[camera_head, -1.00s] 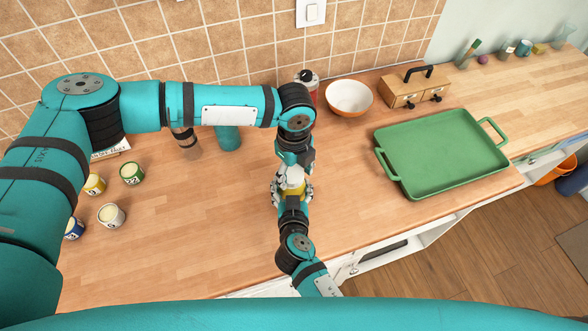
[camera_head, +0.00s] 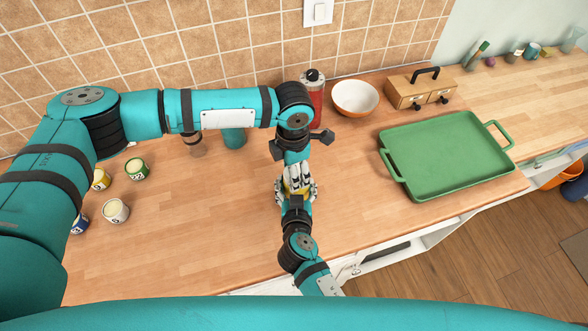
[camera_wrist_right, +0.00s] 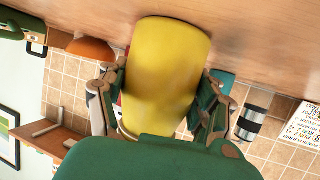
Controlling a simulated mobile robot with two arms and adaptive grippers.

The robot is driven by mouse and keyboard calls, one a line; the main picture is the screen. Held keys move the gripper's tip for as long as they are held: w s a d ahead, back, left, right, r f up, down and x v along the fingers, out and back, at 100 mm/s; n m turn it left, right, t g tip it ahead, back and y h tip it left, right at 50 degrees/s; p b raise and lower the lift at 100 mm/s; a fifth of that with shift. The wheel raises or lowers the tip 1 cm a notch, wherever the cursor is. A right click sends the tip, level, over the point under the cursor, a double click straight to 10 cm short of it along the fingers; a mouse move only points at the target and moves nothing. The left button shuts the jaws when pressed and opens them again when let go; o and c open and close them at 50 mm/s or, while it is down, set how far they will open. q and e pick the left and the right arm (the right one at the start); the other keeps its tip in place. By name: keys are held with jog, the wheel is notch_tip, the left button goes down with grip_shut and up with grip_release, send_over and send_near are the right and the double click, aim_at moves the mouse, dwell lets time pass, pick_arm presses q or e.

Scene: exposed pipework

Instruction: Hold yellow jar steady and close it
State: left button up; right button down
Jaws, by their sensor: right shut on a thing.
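The yellow jar (camera_head: 297,193) stands on the counter near its front edge, mostly covered by my grippers in the head view. In the right wrist view the yellow jar (camera_wrist_right: 165,75) fills the middle as a plain yellow cylinder. My right gripper (camera_head: 297,188) reaches from the front and is shut on the jar, with a finger on each side. My left gripper (camera_head: 298,172) points down from above, its pale fingers at the jar's top. The lid is hidden there, and I cannot tell whether these fingers are closed on it.
A green tray (camera_head: 445,155) lies to the right, with an orange-and-white bowl (camera_head: 355,98) and a wooden drawer box (camera_head: 420,90) behind. A red bottle (camera_head: 314,88) stands behind my left gripper. Small cans (camera_head: 115,211) stand at the left.

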pick_arm(q)
jog(key=shift+m, duration=0.3)
jog(key=o, duration=0.8)
jog(key=shift+r, duration=0.1)
jog(key=shift+r, duration=2.15)
jog(key=shift+o, duration=0.2)
